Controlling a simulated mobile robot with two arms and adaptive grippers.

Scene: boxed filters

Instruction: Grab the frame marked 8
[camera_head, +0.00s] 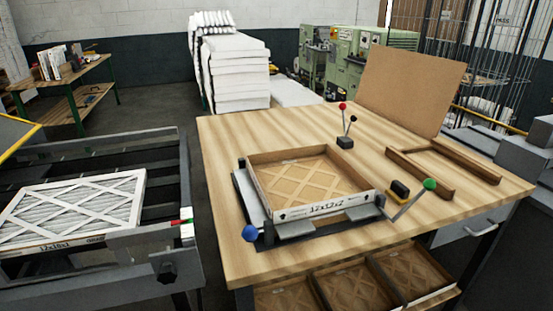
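A cardboard frame (345,206) with a crisscross lattice sits in a metal fixture (246,203) on the wooden table. Its white front edge reads about "12x12x2". A white pleated filter with a crisscross frame (75,207) lies on the dark rack at left; its printed edge is only partly readable. Several similar lattice frames (345,286) sit in compartments under the table, cut off by the bottom edge. I cannot make out a mark 8 on any of them. Neither of my grippers is in view.
The wooden table (230,145) also holds a red-and-black lever (345,140), a green-knobbed lever (428,186), a U-shaped wooden piece (420,174) and an upright brown board (410,90). A white stack (235,75) stands behind. The tabletop's left rear is clear.

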